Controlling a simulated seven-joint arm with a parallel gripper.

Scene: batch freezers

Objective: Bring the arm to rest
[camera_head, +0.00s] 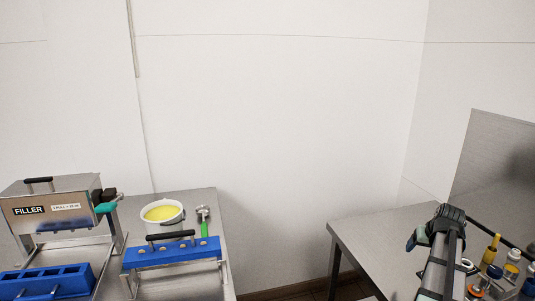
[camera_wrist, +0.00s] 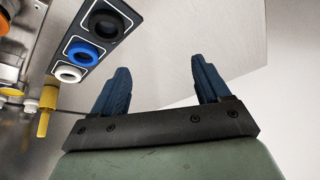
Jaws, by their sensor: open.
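My gripper (camera_wrist: 160,76) shows in the wrist view with its two dark blue fingers spread apart. Nothing is between the fingers. In the head view my arm (camera_head: 437,262) rises at the lower right, and its end is beside the right-hand steel table's machine. The fingertips are too small to make out clearly there.
The right steel table (camera_head: 375,232) carries a machine with a yellow handle (camera_head: 491,248), close to my arm. A black-bordered panel with black, blue (camera_wrist: 84,53) and white rings is near the fingers. At left are a filler (camera_head: 50,205), a white tub (camera_head: 163,214) and a blue bar (camera_head: 172,253).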

